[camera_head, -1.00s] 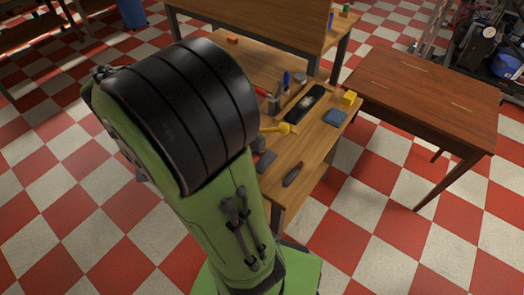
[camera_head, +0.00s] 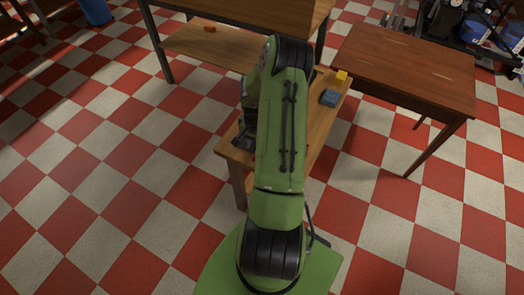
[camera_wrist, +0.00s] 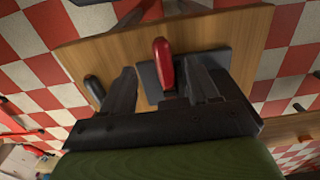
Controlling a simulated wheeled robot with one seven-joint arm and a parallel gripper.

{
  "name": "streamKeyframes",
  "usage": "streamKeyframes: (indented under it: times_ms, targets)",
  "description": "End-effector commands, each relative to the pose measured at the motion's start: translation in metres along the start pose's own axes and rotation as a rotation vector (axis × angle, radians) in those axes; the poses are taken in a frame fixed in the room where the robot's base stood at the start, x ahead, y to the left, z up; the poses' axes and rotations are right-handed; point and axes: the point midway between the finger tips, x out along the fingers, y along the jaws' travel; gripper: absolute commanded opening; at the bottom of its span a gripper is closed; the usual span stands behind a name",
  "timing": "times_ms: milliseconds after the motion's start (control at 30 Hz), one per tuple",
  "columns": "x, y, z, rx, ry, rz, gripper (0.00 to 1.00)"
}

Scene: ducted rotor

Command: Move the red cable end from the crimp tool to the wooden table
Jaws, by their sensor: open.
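In the wrist view, a red, rounded, elongated piece (camera_wrist: 163,62), which looks like the red cable end, lies on a dark grey flat base (camera_wrist: 217,58), apparently the crimp tool. My gripper (camera_wrist: 162,76) is open, with one finger on each side of the red piece in the picture. I cannot tell whether the fingers touch it or how high they are above the base. The brown wooden table (camera_head: 400,60) stands at the right with a bare top.
The dark base sits on a light wooden workbench (camera_head: 312,166). A black object (camera_wrist: 94,87) lies near the bench edge. A blue block (camera_head: 329,97) and a yellow block (camera_head: 342,76) stand at the bench's right side. A gap separates bench and table.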

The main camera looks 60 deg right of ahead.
Motion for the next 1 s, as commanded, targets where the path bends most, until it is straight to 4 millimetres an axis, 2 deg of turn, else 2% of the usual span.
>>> streamKeyframes:
  times_ms: [400, 633, 1000]
  targets:
    - [0.063, -0.002, -0.002, -0.003, -0.001, -0.001, 0.60]
    - [0.065, -0.002, -0.003, -0.003, 0.001, -0.001, 0.60]
    - [0.065, -0.002, -0.003, -0.003, 0.001, -0.001, 0.04]
